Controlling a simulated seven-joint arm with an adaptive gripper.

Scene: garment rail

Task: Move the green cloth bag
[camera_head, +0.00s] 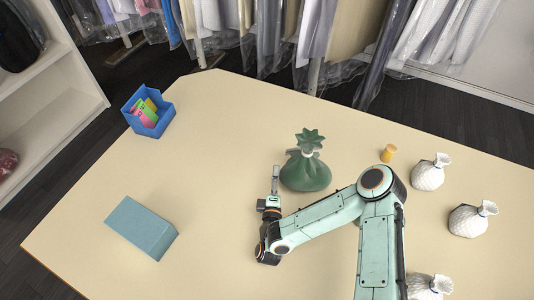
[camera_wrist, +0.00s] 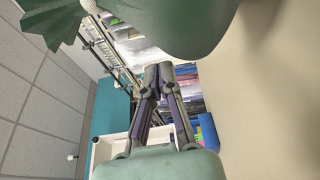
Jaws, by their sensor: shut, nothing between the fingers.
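The green cloth bag (camera_head: 306,170) stands upright on the table, with a gathered, leafy top. My gripper (camera_head: 275,178) is just to its left in the head view, with its fingers close together and nothing between them. In the wrist view the bag (camera_wrist: 165,22) fills the upper part of the picture, close beyond my gripper (camera_wrist: 158,70). The fingers are shut beside the bag and do not hold it. Whether they touch it I cannot tell.
A blue bin (camera_head: 148,112) with colourful items stands at the far left, and a blue-grey block (camera_head: 141,227) lies at the front left. The table (camera_head: 215,150) left of the bag is clear.

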